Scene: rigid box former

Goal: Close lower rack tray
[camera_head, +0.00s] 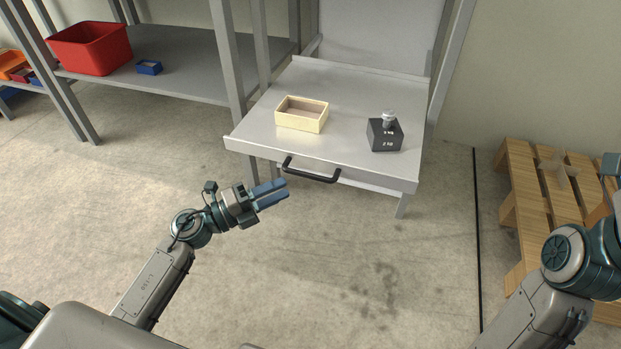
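The lower rack tray (340,149) is a flat grey metal tray that sticks out from its rack toward me. A black bar handle (312,172) is fixed on its front edge. A cream open box (302,114) and a dark weight block with a grey knob (384,134) stand on the tray. My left gripper (279,192) is left of and a little below the handle in the picture, apart from it. A gap shows between its two blue fingers, and nothing is between them. My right arm shows at the right edge, but its gripper is out of view.
A grey shelf (190,68) at the left holds a red bin (90,48) and a small blue box (148,67). A wooden pallet (550,190) lies at the right. The concrete floor in front of the tray is clear.

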